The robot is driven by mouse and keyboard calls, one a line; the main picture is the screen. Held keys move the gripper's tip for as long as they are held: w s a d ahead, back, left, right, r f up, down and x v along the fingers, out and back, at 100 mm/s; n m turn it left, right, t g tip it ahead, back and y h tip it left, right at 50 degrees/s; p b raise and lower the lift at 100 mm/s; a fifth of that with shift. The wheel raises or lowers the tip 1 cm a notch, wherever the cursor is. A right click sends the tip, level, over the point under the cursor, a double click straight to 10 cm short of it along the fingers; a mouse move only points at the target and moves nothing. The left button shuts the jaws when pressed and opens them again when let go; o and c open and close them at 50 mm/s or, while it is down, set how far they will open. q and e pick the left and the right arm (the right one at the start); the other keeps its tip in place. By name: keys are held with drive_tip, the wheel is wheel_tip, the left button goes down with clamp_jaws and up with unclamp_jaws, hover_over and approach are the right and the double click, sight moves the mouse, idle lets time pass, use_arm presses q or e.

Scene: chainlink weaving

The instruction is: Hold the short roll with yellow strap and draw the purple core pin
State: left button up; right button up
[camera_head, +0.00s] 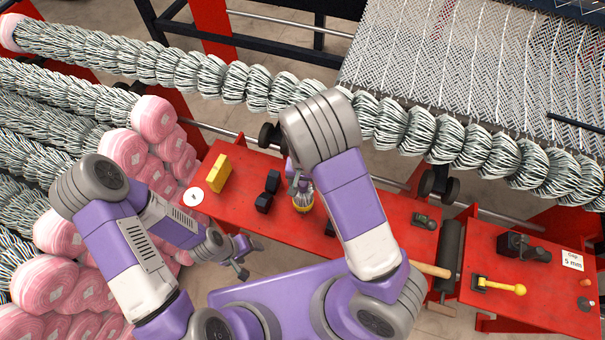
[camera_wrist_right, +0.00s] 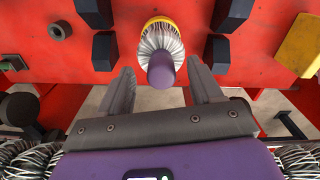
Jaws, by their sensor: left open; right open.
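The short roll (camera_head: 303,203) stands on the red bench in the head view, with the yellow strap (camera_head: 304,209) around its lower part. In the right wrist view the roll (camera_wrist_right: 160,42) shows its pale strands, the yellow strap (camera_wrist_right: 160,20) and the purple core pin (camera_wrist_right: 161,71) sticking out toward the camera. My right gripper (camera_wrist_right: 160,66) is open. Its fingers appear on either side of the pin with gaps, not touching it. My left gripper (camera_head: 242,258) is open and empty, in front of the bench, left of and apart from the roll.
Dark blocks (camera_head: 268,191) stand left of the roll, and a yellow block (camera_head: 219,173) further left. A white disc (camera_head: 193,196) lies at the bench's left end. Pink rolls (camera_head: 125,150) are stacked at the left. A long wire roll (camera_head: 258,88) crosses behind.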

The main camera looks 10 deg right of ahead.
sight(303, 198)
wheel_tip(303, 198, down, 2)
drive_tip(key=shift+f, duration=0.25)
drive_tip(key=shift+w+f, duration=0.2)
drive_tip(key=shift+f, duration=0.3)
drive_tip(key=shift+s, duration=0.1)
